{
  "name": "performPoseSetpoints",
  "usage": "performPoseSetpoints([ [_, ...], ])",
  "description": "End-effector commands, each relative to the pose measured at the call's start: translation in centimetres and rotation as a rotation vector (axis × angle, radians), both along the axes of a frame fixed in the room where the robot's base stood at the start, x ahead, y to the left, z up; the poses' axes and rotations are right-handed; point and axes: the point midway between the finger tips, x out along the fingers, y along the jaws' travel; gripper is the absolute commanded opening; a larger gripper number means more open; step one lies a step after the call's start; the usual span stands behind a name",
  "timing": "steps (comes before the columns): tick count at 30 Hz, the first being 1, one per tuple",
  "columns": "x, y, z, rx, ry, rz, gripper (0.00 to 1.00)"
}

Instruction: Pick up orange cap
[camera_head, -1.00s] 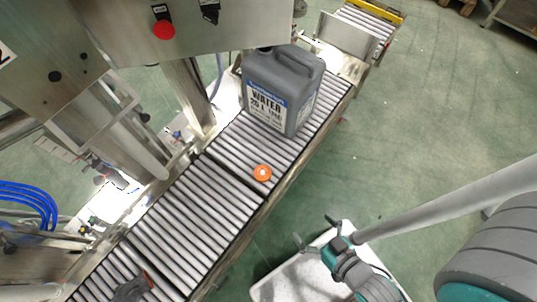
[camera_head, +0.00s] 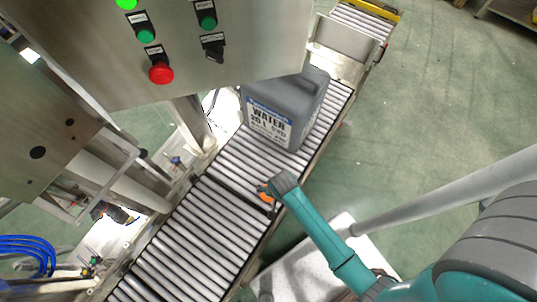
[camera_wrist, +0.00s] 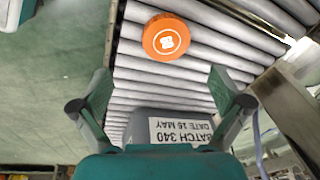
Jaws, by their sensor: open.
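The orange cap (camera_wrist: 166,37) is a round disc with a white mark on top, lying on the roller conveyor (camera_wrist: 180,82) in the wrist view. In the head view the orange cap (camera_head: 266,197) is partly hidden by my gripper (camera_head: 268,190), which is above or beside it at the conveyor's right side. In the wrist view my gripper (camera_wrist: 160,105) has its two fingers spread wide, with nothing between them. The cap is beyond the fingertips, near the top of the picture.
A grey water canister (camera_head: 284,112) stands on the conveyor just behind the cap; its labelled side (camera_wrist: 182,132) shows in the wrist view. A steel control panel (camera_head: 170,45) with buttons overhangs the conveyor's left side. The green floor at right is open.

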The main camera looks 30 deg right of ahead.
Motion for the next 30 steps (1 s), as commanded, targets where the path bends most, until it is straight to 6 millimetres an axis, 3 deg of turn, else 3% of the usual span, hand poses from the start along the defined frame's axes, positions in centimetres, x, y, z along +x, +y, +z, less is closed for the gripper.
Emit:
performPoseSetpoints([
  [3,2.2,0.0,-0.1,0.008,0.079,-0.055,1.00],
  [8,3.5,0.0,0.1,0.010,0.151,-0.105,1.00],
  [12,3.9,0.1,-0.3,0.010,0.177,-0.120,1.00],
  [21,3.9,0.0,-4.4,0.010,0.180,-0.122,1.00],
  [30,3.7,0.1,-6.6,0.010,0.180,-0.121,1.00],
])
